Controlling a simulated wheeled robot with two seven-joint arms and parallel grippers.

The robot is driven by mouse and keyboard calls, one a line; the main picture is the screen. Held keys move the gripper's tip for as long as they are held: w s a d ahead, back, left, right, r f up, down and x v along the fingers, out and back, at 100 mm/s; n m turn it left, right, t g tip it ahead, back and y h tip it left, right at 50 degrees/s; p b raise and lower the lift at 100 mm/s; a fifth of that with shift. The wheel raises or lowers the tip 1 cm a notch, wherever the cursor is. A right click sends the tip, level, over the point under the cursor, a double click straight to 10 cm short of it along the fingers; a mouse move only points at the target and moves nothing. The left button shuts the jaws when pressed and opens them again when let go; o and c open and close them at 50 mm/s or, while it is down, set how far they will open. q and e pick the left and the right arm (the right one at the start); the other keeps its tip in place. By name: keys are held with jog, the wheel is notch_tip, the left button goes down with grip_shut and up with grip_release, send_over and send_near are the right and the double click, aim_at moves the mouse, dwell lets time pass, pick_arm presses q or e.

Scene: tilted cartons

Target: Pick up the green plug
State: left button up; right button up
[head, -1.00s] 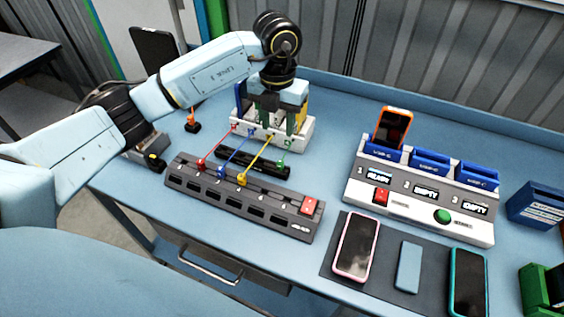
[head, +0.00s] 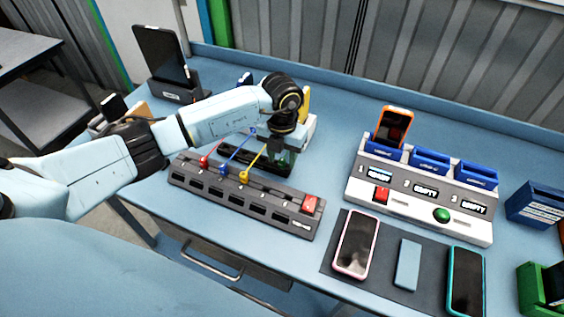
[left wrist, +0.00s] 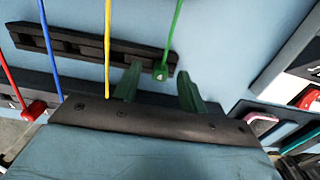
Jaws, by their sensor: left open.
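The green plug (left wrist: 161,73), on a green cord, sits at the end of a black strip (left wrist: 80,45) in the left wrist view. My left gripper (left wrist: 159,69) is open, its two dark green fingers on either side of the plug with gaps. In the head view my left gripper (head: 283,155) is low over the right end of the black strip, and its hand hides the green plug there. My right gripper is not in view.
Red (head: 204,161), blue (head: 222,171) and yellow (head: 243,177) plugs on cords stand at the grey socket strip (head: 240,205). A charging station (head: 425,200) with an orange phone (head: 392,127) stands to the right. Phones lie on a dark mat (head: 340,265) in front.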

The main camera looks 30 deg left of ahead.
aim_at(282, 159)
pick_arm(q)
grip_shut()
jog(key=shift+r, duration=0.1)
notch_tip(282, 159, up, 10)
jog(key=shift+b, duration=0.3)
dwell(0.3)
jog(key=shift+r+p, duration=0.5)
jog(key=shift+r, duration=0.2)
dwell(0.7)
jog(key=shift+r+p, duration=1)
jog(key=shift+r, duration=0.45)
